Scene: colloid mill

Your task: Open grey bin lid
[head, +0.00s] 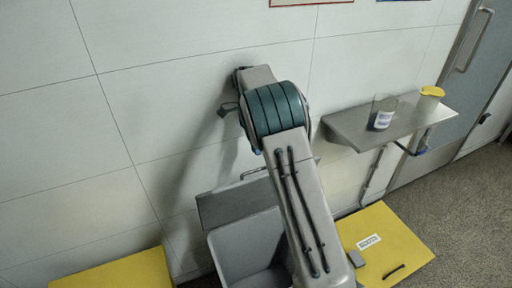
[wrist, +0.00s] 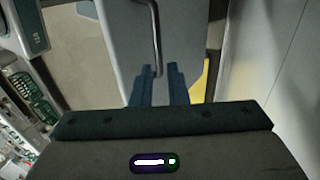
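The grey bin (head: 240,245) stands against the wall at the bottom middle of the head view, with its inside showing. Its grey lid (head: 232,203) is raised, leaning back near the wall, and my arm covers part of the bin. A bar handle (head: 254,172) shows at the lid's upper edge. In the wrist view, the lid (wrist: 185,35) fills the middle, with the handle (wrist: 157,45) running down toward the fingers. My gripper (wrist: 160,72) has its two blue fingers apart, with the handle's end in line with the gap. Contact cannot be told. The head view does not show the fingertips clearly.
A yellow lid (head: 385,245) lies right of the grey bin, and another yellow lid (head: 120,272) is at the left. A metal wall shelf (head: 350,130) at the right holds a clear beaker (head: 382,112) and a yellow-topped container (head: 429,100). Floor is clear at far right.

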